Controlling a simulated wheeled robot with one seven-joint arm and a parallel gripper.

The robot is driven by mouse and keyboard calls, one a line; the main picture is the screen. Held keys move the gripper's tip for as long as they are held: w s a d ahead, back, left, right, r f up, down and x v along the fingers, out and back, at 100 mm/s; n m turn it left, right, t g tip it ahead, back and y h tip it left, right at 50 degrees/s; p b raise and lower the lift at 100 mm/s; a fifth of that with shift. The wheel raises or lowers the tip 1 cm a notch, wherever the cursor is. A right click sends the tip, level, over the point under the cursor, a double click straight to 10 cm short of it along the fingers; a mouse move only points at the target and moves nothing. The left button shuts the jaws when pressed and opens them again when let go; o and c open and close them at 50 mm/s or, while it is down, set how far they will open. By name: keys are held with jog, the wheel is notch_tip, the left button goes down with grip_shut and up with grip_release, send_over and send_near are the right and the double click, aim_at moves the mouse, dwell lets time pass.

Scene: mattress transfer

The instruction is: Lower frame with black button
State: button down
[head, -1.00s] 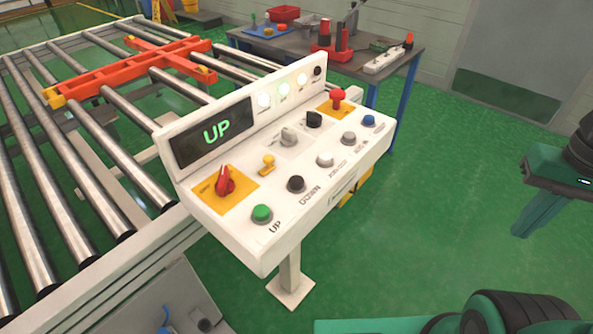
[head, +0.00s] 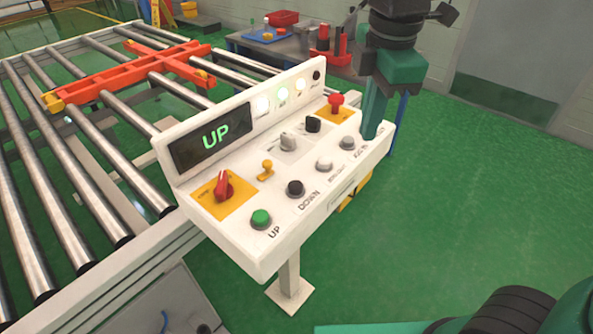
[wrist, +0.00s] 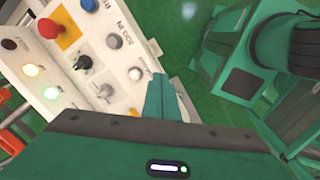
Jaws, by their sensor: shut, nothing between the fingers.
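The black button (head: 296,187) is marked DOWN on the white control panel (head: 240,252), between the green UP button (head: 261,217) and a white button (head: 324,163). The panel's display (head: 211,136) reads UP in green. The orange-red frame (head: 130,72) lies across the rollers at the upper left. My gripper (head: 371,136) is shut and empty, pointing down at the panel's right end, where it hides the blue button in the head view. In the wrist view my gripper (wrist: 160,76) is beside the panel's edge. I cannot tell whether it touches the panel.
A red emergency knob (head: 336,101) and a red rotary switch (head: 223,186) stand up from the panel. A tool table (head: 270,45) stands behind. Green floor right of the panel is clear.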

aim_at(296, 184)
jog(key=s+a+r+n, duration=0.1)
jog(key=a+n, duration=0.2)
jog(key=a, duration=0.3)
jog(key=s+a+r+n, duration=0.2)
jog(key=a+n, duration=0.2)
jog(key=a, duration=0.2)
jog(key=shift+n+y, duration=0.3)
jog(key=shift+d+f, duration=0.1)
jog(key=shift+f, duration=0.05)
jog(key=f, duration=0.4)
jog(key=w+f, duration=0.1)
jog(key=f, duration=0.8)
jog(key=shift+w+a+f, duration=0.35)
jog(key=shift+w, duration=0.05)
